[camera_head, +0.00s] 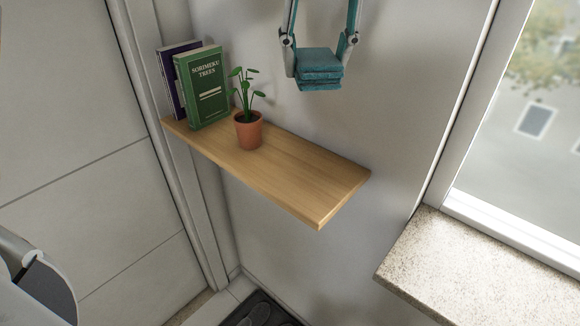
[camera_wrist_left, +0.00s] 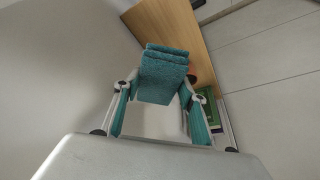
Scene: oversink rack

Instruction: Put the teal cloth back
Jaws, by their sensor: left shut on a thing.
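The teal cloth (camera_head: 319,66) is folded into a small layered block. It hangs in the air near the top of the head view, in front of the wall. My left gripper (camera_head: 319,74) reaches down from the top edge and is shut on the cloth, one finger at each side. In the left wrist view the cloth (camera_wrist_left: 161,76) sits between the fingers of the gripper (camera_wrist_left: 160,92), with the shelf behind it. My right gripper is not in view.
A wooden wall shelf (camera_head: 285,172) holds two upright books, green (camera_head: 205,88) and purple (camera_head: 172,76), and a potted plant (camera_head: 248,130). The shelf's right part is bare. A speckled stone ledge (camera_head: 480,275) lies below the window at right. A dark tray-like thing (camera_head: 262,312) is below.

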